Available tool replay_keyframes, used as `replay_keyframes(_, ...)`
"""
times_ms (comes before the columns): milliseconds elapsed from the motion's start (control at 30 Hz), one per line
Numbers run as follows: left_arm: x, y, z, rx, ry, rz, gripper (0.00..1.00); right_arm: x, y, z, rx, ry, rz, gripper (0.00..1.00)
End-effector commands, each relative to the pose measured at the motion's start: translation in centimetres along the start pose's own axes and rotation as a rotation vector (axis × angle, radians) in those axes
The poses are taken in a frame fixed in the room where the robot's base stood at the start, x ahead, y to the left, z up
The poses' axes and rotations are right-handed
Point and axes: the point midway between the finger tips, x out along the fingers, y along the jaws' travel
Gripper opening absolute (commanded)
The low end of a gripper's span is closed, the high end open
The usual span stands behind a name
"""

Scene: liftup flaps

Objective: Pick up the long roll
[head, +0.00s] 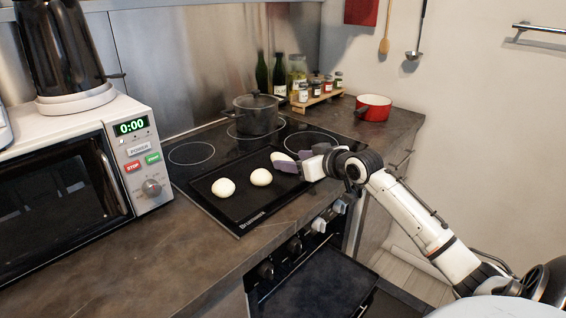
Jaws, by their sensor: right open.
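The long roll (280,157) is pale and lies toward the far right part of the black tray (233,208) on the stove. Two rounder pale rolls, a left one (223,187) and a middle one (260,177), lie on the tray to the left of the gripper. My left gripper is not in view.
A lidded pot (255,117) stands on the cooktop behind the tray. A red pan (373,107) and a rack of jars (317,98) stand at the back right. A microwave (75,180) is at the left. The oven door (320,285) hangs open below.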

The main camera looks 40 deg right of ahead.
Motion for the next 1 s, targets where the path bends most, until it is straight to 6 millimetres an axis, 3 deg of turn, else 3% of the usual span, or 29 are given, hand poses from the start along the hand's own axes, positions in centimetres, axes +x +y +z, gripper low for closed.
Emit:
replay_keyframes(300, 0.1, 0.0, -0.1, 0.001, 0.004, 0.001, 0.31, 4.2, 0.2, 0.3, 0.003, 0.001, 0.001, 0.59)
replay_keyframes(600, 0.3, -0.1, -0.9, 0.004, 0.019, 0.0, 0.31, 4.6, 0.3, 0.4, -0.001, 0.0, 0.001, 0.59)
replay_keyframes(833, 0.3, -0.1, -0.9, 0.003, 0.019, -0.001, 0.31, 4.6, 0.3, 0.4, 0.0, 0.0, 0.001, 0.2)
replay_keyframes(1000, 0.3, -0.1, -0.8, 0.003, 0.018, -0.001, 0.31, 4.6, 0.3, 0.3, 0.0, 0.001, 0.001, 0.17)
